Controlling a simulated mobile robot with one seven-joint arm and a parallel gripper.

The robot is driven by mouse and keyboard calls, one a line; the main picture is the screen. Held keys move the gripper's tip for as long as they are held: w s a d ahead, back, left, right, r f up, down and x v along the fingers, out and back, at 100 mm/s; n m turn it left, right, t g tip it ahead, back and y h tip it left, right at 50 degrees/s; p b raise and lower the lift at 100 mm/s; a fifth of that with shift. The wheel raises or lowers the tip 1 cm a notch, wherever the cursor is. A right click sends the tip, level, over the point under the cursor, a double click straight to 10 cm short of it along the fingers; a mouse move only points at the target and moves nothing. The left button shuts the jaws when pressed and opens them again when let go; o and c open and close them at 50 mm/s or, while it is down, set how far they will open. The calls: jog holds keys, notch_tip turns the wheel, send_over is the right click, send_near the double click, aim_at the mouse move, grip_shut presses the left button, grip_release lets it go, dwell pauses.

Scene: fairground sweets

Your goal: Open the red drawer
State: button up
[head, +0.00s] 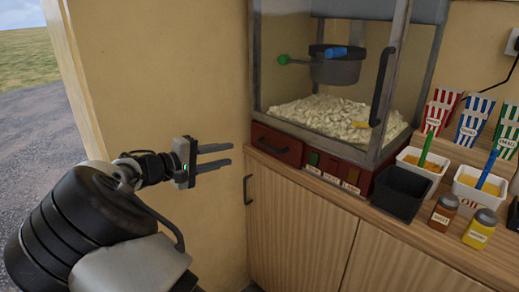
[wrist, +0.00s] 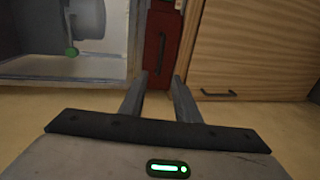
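The red drawer (head: 275,144) is in the base of the popcorn machine, at its left end, with a dark handle on its front. It looks shut. In the wrist view the red drawer (wrist: 158,45) shows beyond the fingertips, with its dark handle (wrist: 161,48) standing out upright in the picture. My gripper (head: 229,155) is to the left of the drawer in the head view, apart from it, its two fingers pointing toward it. In the wrist view my gripper (wrist: 160,80) is open, with a gap and nothing between the fingers.
The popcorn machine (head: 325,160) stands on a wooden counter (head: 300,215) with cupboard doors and a dark door handle (head: 247,190). A black bin (head: 398,192), white tubs (head: 418,170), jars (head: 443,212) and striped boxes (head: 440,108) stand to the right. The beige wall is behind my gripper.

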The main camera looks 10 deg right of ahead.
aim_at(267, 147)
jog(key=b+x, duration=0.2)
jog(key=x, duration=1.4)
jog(key=shift+d+f, duration=0.1)
jog(key=shift+d, duration=0.2)
jog(key=shift+c, duration=0.4)
grip_shut()
